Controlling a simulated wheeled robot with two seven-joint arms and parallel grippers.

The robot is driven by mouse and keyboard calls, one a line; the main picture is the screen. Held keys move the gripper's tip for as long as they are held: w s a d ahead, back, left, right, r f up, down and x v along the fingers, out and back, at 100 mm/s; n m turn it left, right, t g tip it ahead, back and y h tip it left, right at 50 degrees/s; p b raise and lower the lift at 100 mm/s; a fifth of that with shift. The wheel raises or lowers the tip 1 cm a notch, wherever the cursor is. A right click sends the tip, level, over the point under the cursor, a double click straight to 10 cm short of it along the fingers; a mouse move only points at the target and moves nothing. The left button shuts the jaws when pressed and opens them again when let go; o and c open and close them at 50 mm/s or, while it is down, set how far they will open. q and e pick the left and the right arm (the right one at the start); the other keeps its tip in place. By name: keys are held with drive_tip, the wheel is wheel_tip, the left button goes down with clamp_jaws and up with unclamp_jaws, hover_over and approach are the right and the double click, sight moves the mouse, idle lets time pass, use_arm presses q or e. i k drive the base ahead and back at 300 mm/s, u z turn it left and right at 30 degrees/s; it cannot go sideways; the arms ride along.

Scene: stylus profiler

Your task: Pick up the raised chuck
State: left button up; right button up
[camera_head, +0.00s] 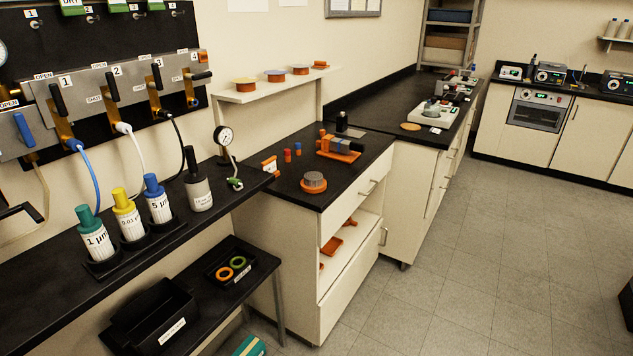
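A round orange piece with a grey disc-shaped top (314,180) stands upright near the front edge of the black middle counter (295,196). It looks like the raised chuck, but I see no label on it. Nothing touches it from above, and its top and near side are in plain view. Neither of my grippers is in view.
A dial gauge (224,137) stands to the left. A wall shelf (275,88) holds several round orange pieces.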

sight(314, 179)
drive_tip(key=z, duration=0.75)
drive_tip(key=i, duration=1.75)
drive_tip(key=u, duration=0.4)
